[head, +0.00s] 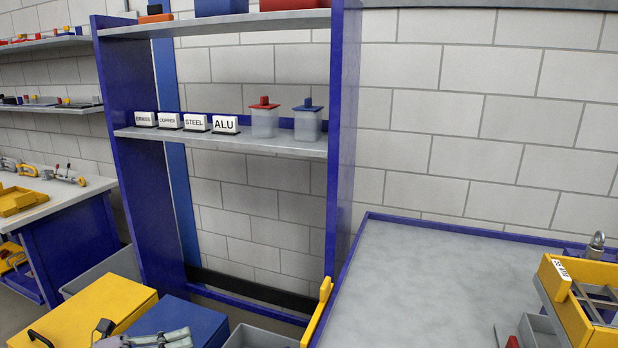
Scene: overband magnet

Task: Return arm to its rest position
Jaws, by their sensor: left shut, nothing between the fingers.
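My left gripper (178,337) shows at the bottom left edge of the head view, cut off by the frame. Its grey fingers are shut with nothing held between them. It appears in front of a blue box (185,318) and beside a yellow box (85,312); I cannot tell how far above them it is. My right gripper is not in view.
A blue shelf unit (342,130) holds labelled cards (225,124) and two lidded jars, red-topped (264,118) and blue-topped (307,120). A grey worktop (440,275) lies mostly clear at right, with a yellow tray (567,300) at its edge. A bench (85,190) stands left.

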